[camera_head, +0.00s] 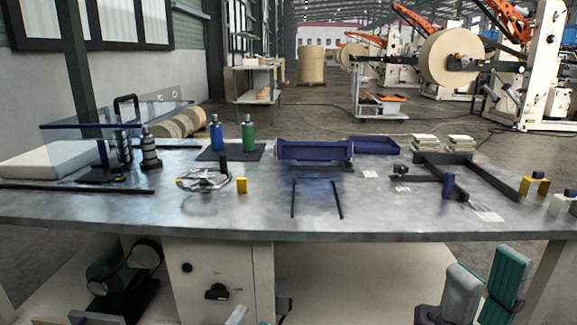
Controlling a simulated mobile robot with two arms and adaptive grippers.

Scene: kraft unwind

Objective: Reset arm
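My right gripper (484,282) shows at the bottom right, below the front edge of the metal workbench (240,215). Its two green-grey fingers stand upright and apart, with nothing between them. It appears to be in front of the bench, touching nothing. At the bottom edge, left of centre, a small pale tip (237,315) shows; it seems to be part of my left gripper. The rest of that gripper is out of frame, so its opening cannot be told.
The bench carries a handwheel (204,181), a yellow block (242,186), blue (216,134) and green (249,135) bottles, a blue tray (314,150) and a dark frame (468,181). The bench's front middle is mostly clear. Cabinet (225,285) stands underneath.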

